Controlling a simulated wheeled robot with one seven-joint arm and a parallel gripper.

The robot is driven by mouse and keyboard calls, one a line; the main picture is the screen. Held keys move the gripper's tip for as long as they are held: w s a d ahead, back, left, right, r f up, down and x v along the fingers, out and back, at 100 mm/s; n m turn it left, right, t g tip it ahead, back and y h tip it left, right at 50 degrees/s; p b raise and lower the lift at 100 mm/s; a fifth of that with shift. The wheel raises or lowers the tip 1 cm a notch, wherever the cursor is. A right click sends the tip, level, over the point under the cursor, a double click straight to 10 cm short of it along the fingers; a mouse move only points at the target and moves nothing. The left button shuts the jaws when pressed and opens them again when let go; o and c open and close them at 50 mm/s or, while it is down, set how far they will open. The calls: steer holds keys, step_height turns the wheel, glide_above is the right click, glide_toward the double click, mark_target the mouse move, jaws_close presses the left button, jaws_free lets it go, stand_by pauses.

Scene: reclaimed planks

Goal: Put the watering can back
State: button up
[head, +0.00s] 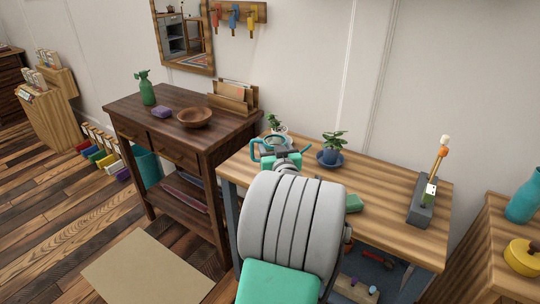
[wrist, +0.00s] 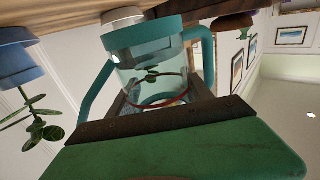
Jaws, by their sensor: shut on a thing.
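The watering can is teal and see-through, with a handle on one side and a spout on the other. In the head view the watering can (head: 258,146) shows at the left end of the light wooden table (head: 392,225), partly hidden behind my gripper (head: 286,160). In the wrist view, which is upside down, the watering can (wrist: 145,58) sits between the jaws of my gripper (wrist: 160,103), which is shut on it. I cannot tell whether its base touches the tabletop.
A plant in a blue pot (head: 329,157) stands on a saucer just right of the can. A plant in a pale pot (head: 277,128) is behind it. A green block (head: 353,203) and a grey holder (head: 422,208) stand further right. A dark side table (head: 185,142) adjoins on the left.

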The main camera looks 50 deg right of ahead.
steer(key=shift+w+f, duration=0.3)
steer(key=shift+w+d+f+b, duration=0.1)
steer(key=shift+w+f+b, duration=0.1)
steer(key=shift+f, duration=0.75)
steer(key=shift+w+f+b, duration=0.1)
steer(key=shift+f+b, duration=0.1)
steer(key=shift+f, duration=0.7)
steer(key=shift+f, duration=0.15)
steer(key=o, duration=1.7)
